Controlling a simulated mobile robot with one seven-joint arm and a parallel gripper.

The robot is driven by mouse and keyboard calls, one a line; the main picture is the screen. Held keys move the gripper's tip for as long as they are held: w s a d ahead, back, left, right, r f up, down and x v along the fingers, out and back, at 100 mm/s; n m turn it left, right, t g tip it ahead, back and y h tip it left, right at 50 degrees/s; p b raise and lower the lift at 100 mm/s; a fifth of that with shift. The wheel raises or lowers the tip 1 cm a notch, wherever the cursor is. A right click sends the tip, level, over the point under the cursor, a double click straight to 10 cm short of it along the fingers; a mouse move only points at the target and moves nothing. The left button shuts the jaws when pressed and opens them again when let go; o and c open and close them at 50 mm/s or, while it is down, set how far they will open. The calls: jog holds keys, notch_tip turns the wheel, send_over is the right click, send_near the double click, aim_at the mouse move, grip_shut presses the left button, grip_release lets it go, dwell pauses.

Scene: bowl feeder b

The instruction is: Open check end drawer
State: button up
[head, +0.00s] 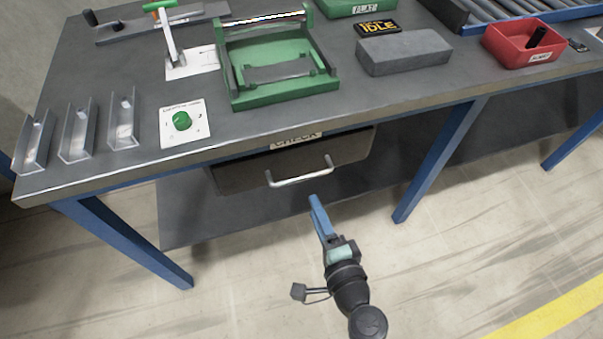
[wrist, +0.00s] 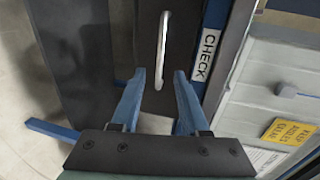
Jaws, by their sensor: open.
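The check drawer (head: 235,178) is a dark front under the workbench top, with a CHECK label (head: 296,139) above it. Its pale bar handle (head: 300,177) shows in the head view. In the wrist view the handle (wrist: 163,50) lies ahead of my gripper, between the lines of its two blue fingers, and the CHECK label (wrist: 207,52) is to its right. The drawer looks shut or nearly so; I cannot tell exactly. My gripper (wrist: 159,78) is open and empty, apart from the handle. In the head view my gripper (head: 317,203) is just below and right of the handle.
The workbench top (head: 350,108) overhangs the drawer, with blue legs (head: 437,160) on both sides. The floor in front is clear.

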aim_at(301, 177)
jog(key=b+x, duration=0.1)
jog(key=x, duration=0.9)
jog(key=shift+w+a, duration=0.1)
jog(key=shift+w, duration=0.15)
grip_shut()
dwell(0.9)
